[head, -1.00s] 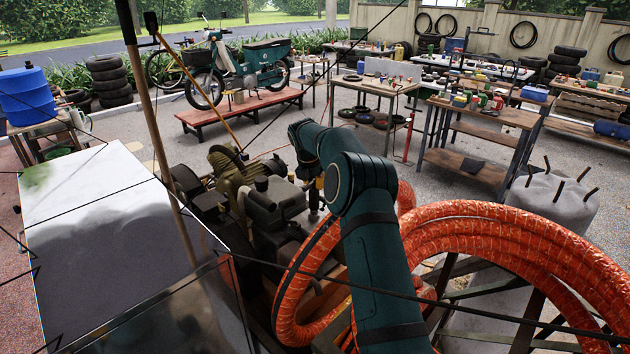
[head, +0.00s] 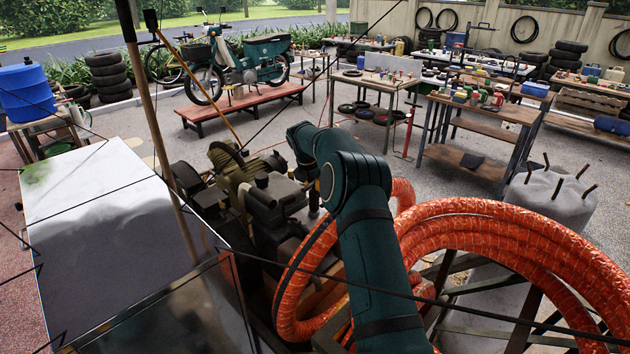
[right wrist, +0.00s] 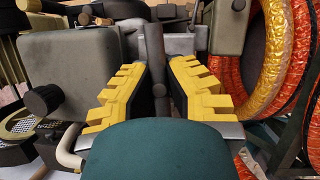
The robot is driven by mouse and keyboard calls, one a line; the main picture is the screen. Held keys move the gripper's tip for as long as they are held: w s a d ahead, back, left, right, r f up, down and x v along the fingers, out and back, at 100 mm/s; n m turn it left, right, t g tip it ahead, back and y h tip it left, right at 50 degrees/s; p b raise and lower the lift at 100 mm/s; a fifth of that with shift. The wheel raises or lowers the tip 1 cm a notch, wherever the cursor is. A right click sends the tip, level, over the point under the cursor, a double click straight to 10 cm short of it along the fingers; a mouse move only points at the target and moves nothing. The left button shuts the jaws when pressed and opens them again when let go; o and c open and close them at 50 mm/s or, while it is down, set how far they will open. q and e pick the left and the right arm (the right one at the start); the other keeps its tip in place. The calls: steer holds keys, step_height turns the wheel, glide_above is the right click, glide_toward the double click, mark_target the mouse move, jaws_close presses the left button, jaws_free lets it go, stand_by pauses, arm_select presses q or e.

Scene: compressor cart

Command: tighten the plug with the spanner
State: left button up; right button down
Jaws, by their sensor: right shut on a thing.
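My right gripper (right wrist: 154,75) shows in the right wrist view with yellow stepped fingers on both sides of a dark grey bar (right wrist: 156,62). It is shut on this bar, which looks like the spanner's handle. The spanner's jaw end cannot be made out. The plug cannot be told apart; a dark round cap (right wrist: 43,99) sits on the grey metal box (right wrist: 75,65) left of the gripper. In the head view my right arm reaches down to the compressor machinery (head: 265,205) and mostly hides the gripper. My left gripper is not in view.
Thick orange hose coils (head: 500,225) stand close on the right of my right arm. A pale cart panel (head: 100,210) and a brown pole (head: 165,130) are on the left. A workbench (head: 480,115) and a teal moped (head: 250,65) stand farther back.

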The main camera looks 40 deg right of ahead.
steer(key=shift+m, duration=0.5)
steer(key=shift+m+g, duration=0.3)
steer(key=shift+m, duration=0.1)
steer(key=shift+s+m+g, duration=0.1)
steer(key=shift+m+g, duration=0.4)
steer(key=shift+m, duration=0.9)
steer(key=shift+m+g, duration=0.5)
steer(key=shift+m, duration=0.9)
